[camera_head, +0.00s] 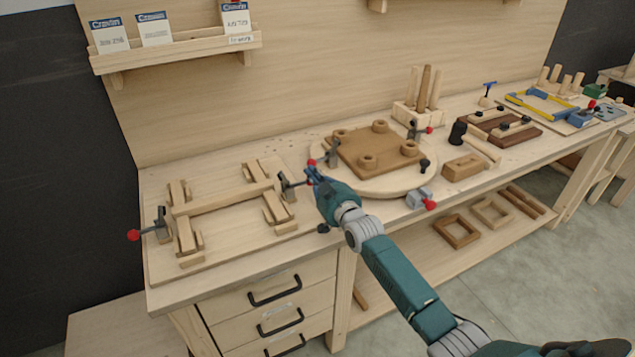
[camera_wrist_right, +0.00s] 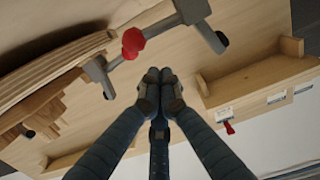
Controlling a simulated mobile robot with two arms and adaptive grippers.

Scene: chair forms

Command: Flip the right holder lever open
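The chair form (camera_head: 210,208) lies on the left of the bench, with a wooden bar across its blocks. Its right holder (camera_head: 286,186) is a grey clamp at the right end of the bar. My right gripper (camera_head: 312,176) is beside this clamp and covers part of the lever side. A red knob (camera_head: 311,162) shows just behind the gripper; I cannot tell which clamp it belongs to. In the right wrist view the fingertips (camera_wrist_right: 160,76) are together, with nothing seen between them. A red knob (camera_wrist_right: 132,43) is ahead of them, apparently apart. My left gripper is out of view.
The left holder (camera_head: 163,225) has a red-tipped lever at the bench's left end. A round board (camera_head: 385,185) with clamps and a brown plate stands close behind my right gripper. A mallet (camera_head: 459,133) and wooden block (camera_head: 463,167) lie farther right. A card shelf (camera_head: 180,52) hangs above.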

